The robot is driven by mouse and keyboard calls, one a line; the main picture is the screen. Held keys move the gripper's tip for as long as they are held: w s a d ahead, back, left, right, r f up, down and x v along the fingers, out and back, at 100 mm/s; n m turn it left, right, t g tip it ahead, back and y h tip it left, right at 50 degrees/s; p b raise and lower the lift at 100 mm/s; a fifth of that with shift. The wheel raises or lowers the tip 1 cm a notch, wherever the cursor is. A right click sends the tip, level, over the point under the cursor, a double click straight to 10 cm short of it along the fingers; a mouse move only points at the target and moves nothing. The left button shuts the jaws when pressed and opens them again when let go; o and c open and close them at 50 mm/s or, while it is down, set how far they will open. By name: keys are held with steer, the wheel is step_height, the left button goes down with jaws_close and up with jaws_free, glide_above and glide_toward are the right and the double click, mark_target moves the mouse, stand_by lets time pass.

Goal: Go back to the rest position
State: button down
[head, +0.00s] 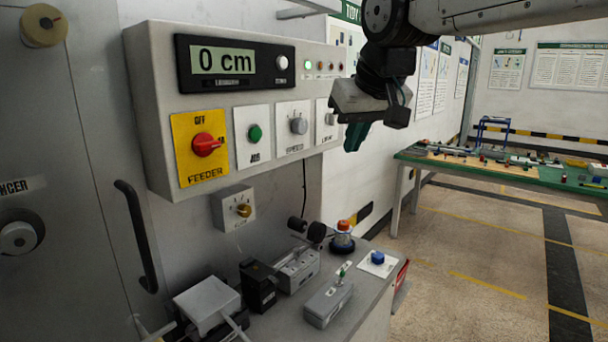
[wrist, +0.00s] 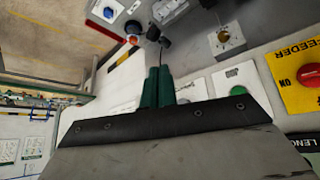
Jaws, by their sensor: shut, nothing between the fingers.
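My gripper (head: 354,137) is up at the right end of the grey control panel (head: 160,45), in front of its lower right part in the head view. Its green fingers are shut with nothing between them, and they also show side by side in the wrist view (wrist: 158,85). Part of the panel's right end is hidden behind my gripper.
Below the panel, a bench (head: 372,285) holds several small grey and black devices, a red-topped button (head: 343,227) and a blue button (head: 378,257). A black door handle (head: 137,235) sticks out at left. A green worktable (head: 432,163) stands at right; the floor before it is clear.

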steer(key=s+d+f+m+g, duration=0.1)
steer(key=s+d+f, duration=0.5)
steer(key=s, duration=0.2)
steer(key=s+d+f+m+g+h, duration=0.1)
steer(key=s+d+f+m+g, duration=0.1)
steer(key=s+d+f, duration=0.4)
steer(key=s+d+f+m+g+h, duration=0.1)
steer(key=s+d+f, duration=0.5)
steer(key=s, duration=0.6)
steer(key=shift+s+d+f+g, duration=0.2)
steer(key=shift+f+g, duration=0.4)
steer(key=shift+f, duration=0.45)
